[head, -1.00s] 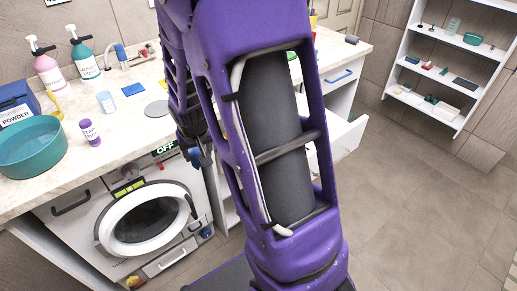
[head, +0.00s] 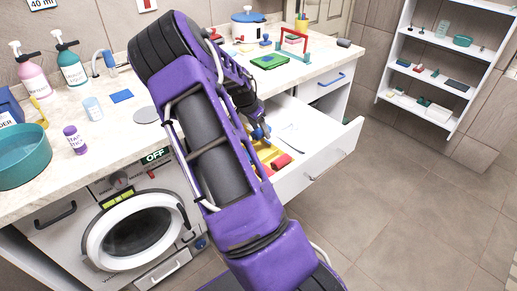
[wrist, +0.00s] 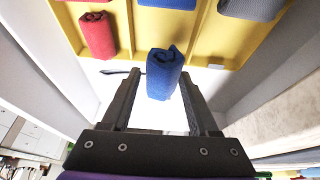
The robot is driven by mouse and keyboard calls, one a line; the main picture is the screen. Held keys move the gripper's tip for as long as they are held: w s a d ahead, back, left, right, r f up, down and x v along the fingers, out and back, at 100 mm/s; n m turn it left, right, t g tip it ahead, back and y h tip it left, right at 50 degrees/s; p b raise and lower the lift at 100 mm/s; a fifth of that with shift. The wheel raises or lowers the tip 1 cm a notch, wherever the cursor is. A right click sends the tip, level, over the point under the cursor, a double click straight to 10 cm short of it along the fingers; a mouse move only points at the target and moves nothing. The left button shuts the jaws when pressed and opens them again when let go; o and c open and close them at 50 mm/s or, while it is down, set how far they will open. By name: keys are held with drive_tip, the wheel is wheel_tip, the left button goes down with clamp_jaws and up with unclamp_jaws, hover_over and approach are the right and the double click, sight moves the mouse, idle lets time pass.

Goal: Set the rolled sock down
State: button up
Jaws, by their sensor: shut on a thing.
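My gripper (wrist: 158,84) is shut on a blue rolled sock (wrist: 163,66), whose roll shows between the fingertips in the wrist view. In the head view my gripper (head: 258,126) is above the open drawer (head: 318,168), with the blue sock small at its tip. A yellow divided organizer (wrist: 132,32) lies in the drawer beyond the held sock. Its compartments hold a red roll (wrist: 98,35), another blue roll (wrist: 168,3) and a grey roll (wrist: 252,8). The red roll also shows in the head view (head: 281,161). My arm hides part of the drawer there.
The drawer's right part has a bare white floor with a thin dark mark (head: 291,127). The counter (head: 60,180) above carries a teal basin (head: 22,160), bottles and a green item (head: 270,61). The washing machine (head: 137,230) stands left of the drawer, its door shut.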

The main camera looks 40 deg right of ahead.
sight(255, 133)
wheel_tip(255, 133, down, 7)
drive_tip(key=shift+r+b, duration=0.2)
drive_tip(key=shift+b, duration=0.15)
drive_tip(key=shift+f, duration=0.25)
drive_tip(key=o, duration=1.1)
drive_tip(key=shift+r, duration=0.1)
drive_tip(key=shift+o, duration=0.2)
drive_tip(key=p+v, duration=0.1)
drive_tip(key=v, duration=1.1)
drive_tip(key=shift+r+p, duration=0.2)
drive_tip(key=shift+p, duration=0.2)
